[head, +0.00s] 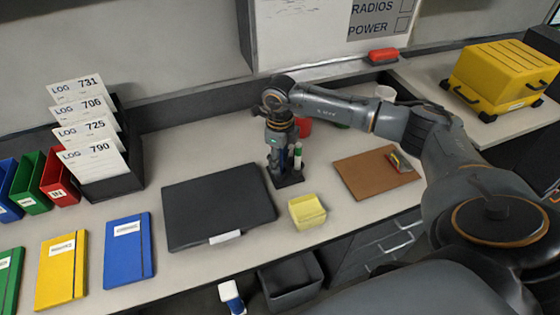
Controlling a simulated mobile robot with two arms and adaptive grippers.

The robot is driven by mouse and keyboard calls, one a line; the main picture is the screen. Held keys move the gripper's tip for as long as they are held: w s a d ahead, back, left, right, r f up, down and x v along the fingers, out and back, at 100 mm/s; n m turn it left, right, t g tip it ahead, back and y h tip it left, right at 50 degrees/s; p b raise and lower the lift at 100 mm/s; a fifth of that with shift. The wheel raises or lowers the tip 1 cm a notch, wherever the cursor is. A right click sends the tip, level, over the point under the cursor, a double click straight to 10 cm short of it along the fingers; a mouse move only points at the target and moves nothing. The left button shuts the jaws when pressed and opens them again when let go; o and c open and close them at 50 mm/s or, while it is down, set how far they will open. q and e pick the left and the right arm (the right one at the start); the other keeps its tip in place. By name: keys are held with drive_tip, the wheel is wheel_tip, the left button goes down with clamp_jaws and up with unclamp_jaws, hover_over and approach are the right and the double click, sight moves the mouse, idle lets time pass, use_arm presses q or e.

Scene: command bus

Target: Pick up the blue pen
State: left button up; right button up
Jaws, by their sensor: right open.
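The blue pen (283,159) stands upright in a small dark pen holder (291,181) on the counter, mostly hidden behind my gripper. A pen with a green and white body (297,157) stands beside it in the same holder. My right gripper (277,160) reaches in from the right and points down over the holder. It is open, with its fingers at the pens. Whether a finger touches the blue pen cannot be told. My left gripper is not in view.
A black closed laptop or folder (215,205) lies left of the holder. Yellow sticky notes (307,211) lie in front, and a brown clipboard (365,175) lies right. A red object (303,127) stands close behind my gripper. A dark bin (291,283) is below the counter edge.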

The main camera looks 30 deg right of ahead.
drive_tip(key=shift+f, duration=0.75)
clamp_jaws()
drive_tip(key=shift+r, duration=0.15)
